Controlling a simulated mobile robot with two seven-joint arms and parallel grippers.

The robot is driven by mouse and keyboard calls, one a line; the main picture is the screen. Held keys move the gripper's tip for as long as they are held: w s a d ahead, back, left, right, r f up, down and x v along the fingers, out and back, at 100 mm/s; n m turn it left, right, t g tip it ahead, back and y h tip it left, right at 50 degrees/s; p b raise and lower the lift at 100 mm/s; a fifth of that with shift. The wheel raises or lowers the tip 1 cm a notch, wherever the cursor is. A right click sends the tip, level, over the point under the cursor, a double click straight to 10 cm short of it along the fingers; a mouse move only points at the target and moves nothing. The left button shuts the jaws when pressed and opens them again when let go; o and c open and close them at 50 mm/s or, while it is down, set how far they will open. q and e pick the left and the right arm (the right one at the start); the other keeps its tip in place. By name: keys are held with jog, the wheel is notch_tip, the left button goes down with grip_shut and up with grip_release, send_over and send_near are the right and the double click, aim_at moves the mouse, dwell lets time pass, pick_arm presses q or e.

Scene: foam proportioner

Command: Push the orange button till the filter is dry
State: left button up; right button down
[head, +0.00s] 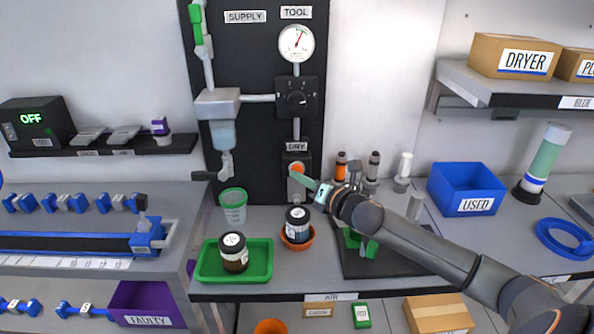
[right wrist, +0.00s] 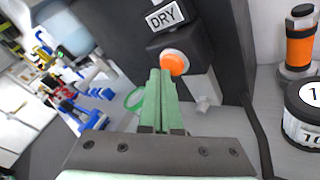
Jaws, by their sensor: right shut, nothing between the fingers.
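The orange button (head: 297,168) is on a dark box under the DRY label (head: 296,145) on the black panel. It also shows in the right wrist view (right wrist: 174,62), below the DRY sign. My right gripper (head: 301,179) is shut and empty, its green fingertips at the button's lower edge. In the right wrist view the fingertips (right wrist: 160,74) overlap the button's lower left rim; I cannot tell whether they press it. A grey filter block (head: 217,103) with a bluish translucent bowl (head: 222,135) hangs on the panel's left side. My left gripper is not in view.
A gauge (head: 296,43) and a black knob (head: 297,98) sit above the button. Below are a measuring cup (head: 233,206), a green tray (head: 206,272) with a jar, and another jar (head: 297,222) in an orange dish. A blue USED bin (head: 466,188) stands right.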

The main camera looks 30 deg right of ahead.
jog(key=shift+w+d, duration=0.25)
jog(key=shift+w, duration=0.1)
dwell(0.7)
jog(key=shift+s, duration=0.1)
jog(key=shift+s+a+p, duration=0.3)
jog(key=shift+s+a, duration=0.15)
jog(key=shift+s, duration=0.2)
jog(key=shift+s+a+p, duration=0.15)
jog(key=shift+s+a, duration=0.3)
jog(key=shift+s, duration=0.25)
jog(key=shift+s+a+p, duration=0.15)
jog(key=shift+s+a, duration=0.3)
jog(key=shift+s, duration=0.25)
jog(key=shift+s+a+p, duration=0.15)
jog(key=shift+s+a, duration=0.3)
jog(key=shift+s, duration=0.25)
jog(key=shift+s, duration=0.1)
